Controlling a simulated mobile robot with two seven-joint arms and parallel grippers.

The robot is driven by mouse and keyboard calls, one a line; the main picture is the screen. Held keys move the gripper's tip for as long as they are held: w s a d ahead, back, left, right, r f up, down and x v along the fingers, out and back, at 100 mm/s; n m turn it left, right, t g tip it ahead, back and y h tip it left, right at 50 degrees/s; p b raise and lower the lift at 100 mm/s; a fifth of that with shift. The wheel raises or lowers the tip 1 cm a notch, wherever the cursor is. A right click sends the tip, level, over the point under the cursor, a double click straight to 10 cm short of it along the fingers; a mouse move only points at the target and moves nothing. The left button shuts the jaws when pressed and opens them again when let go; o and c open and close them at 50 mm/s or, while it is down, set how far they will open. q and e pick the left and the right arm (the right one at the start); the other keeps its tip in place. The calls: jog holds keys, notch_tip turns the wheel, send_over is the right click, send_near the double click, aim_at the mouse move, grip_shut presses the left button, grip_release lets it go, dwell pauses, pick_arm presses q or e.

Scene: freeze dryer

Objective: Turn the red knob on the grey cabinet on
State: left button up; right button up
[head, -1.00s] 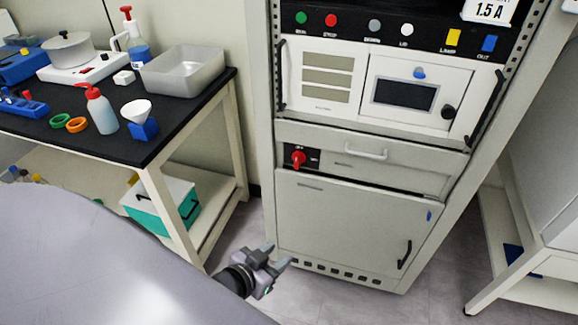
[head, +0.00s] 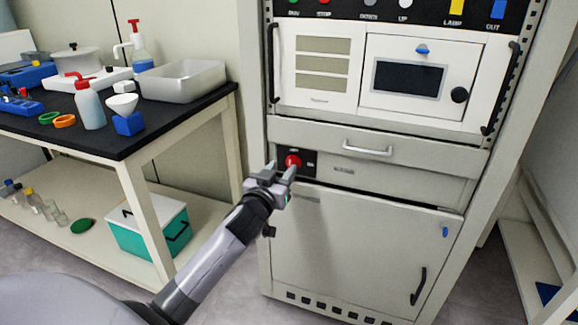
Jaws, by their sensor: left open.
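The red knob (head: 292,161) sits on a black plate at the left of the grey cabinet's (head: 380,235) middle panel, below the drawer. My left gripper (head: 282,169) is open, with its two fingertips just at the knob's lower edge, one on the left and one on the right in the picture. I cannot tell whether the fingers touch the knob. The lower part of the knob is partly hidden by the gripper. My right gripper is not in view.
A drawer handle (head: 366,150) sticks out right of and above the knob. Floor shows between bench and cabinet.

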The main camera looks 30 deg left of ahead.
aim_at(290, 159)
pick_arm(q)
jog(key=b+x, duration=0.1)
jog(key=x, duration=0.3)
jog(key=shift+w, duration=0.2)
jog(key=shift+w+a, duration=0.15)
jog(key=shift+w, duration=0.55)
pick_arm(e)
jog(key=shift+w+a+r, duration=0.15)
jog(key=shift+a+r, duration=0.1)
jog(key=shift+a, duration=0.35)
